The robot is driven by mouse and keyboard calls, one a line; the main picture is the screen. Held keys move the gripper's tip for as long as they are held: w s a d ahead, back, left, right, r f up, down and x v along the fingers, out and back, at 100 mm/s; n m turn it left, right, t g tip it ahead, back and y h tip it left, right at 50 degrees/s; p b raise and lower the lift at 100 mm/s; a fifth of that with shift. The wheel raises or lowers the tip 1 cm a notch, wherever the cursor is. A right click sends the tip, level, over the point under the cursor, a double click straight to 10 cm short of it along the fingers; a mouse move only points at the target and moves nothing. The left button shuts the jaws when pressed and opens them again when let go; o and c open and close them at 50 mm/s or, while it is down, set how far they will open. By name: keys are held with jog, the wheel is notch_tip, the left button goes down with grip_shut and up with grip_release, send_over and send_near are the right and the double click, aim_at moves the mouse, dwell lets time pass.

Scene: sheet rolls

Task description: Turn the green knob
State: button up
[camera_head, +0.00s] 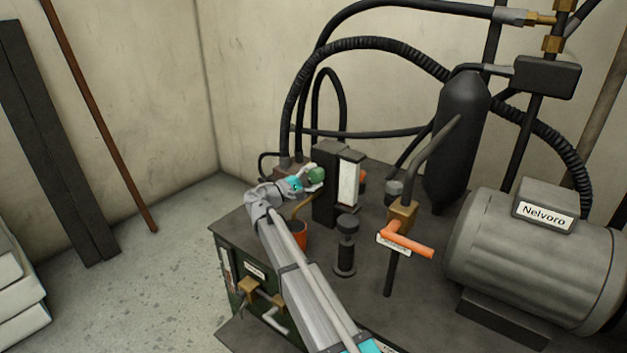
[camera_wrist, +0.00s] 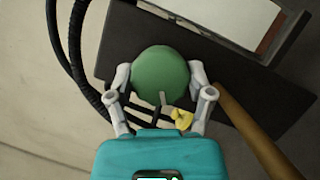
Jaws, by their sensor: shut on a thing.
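The green knob (camera_wrist: 160,87) is round and sits on the side of a dark upright block (camera_wrist: 125,38). In the head view the knob (camera_head: 315,175) shows at the left face of the block (camera_head: 326,190), at the end of my arm. My gripper (camera_wrist: 158,78) is shut on the knob, with one pale finger on its left side and one on its right. In the head view my gripper (camera_head: 308,182) is small and partly merges with the knob. The knob's mounting is hidden behind it.
An orange cup (camera_head: 300,233) and a black knobbed post (camera_head: 346,245) stand near my arm. An orange-handled valve (camera_head: 407,245), a grey motor (camera_head: 540,255) and black hoses (camera_head: 375,44) crowd the right and back. Open floor (camera_head: 140,270) lies left.

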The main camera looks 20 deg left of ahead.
dwell(0.3)
jog(key=o, duration=1.1)
jog(key=shift+r, duration=0.1)
